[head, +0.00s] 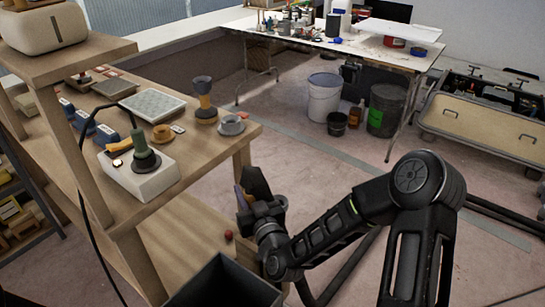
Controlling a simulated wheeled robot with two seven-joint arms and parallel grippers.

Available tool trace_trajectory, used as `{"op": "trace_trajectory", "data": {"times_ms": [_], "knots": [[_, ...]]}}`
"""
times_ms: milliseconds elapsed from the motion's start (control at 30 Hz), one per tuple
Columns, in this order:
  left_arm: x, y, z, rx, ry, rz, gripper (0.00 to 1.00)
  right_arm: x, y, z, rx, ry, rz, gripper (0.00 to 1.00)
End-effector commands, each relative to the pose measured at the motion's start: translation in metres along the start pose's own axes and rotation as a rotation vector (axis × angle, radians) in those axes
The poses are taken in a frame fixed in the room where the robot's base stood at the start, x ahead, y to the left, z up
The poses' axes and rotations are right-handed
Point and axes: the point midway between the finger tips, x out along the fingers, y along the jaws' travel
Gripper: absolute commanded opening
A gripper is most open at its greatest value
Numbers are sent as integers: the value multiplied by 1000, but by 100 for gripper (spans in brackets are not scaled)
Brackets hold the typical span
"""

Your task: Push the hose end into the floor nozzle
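My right gripper (250,188) is beside the right end of the wooden bench, with its dark fingers pointing up. A small purple and orange patch shows at the fingers; I cannot tell what it is or whether the gripper is open. A dark tube (500,220) lies on the floor at the right, behind my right arm. A similar dark length shows below the arm. I cannot tell whether either is the hose, and no hose end is clear. I cannot make out the floor nozzle. My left gripper is not in view.
The wooden bench (190,215) holds a white block (150,180) with a green-handled tool, a grey tray (152,104) and small parts. A dark open bin (225,285) is below. Buckets (323,98) stand under the far table (390,50). The middle floor is clear.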

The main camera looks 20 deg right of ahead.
Motion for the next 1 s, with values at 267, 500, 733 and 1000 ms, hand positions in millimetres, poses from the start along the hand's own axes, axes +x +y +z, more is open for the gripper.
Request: {"op": "trace_trajectory", "data": {"times_ms": [267, 500, 733, 1000], "knots": [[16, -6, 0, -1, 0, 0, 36, 12, 2, -7, -6, 8, -53, 0], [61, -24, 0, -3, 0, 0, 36, 37, 11, -28, -14, 11, -246, 0], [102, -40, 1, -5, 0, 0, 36, 46, 37, -43, -12, 7, -395, 0], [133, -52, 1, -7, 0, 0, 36, 42, 84, -59, -4, 3, -405, 0]]}}
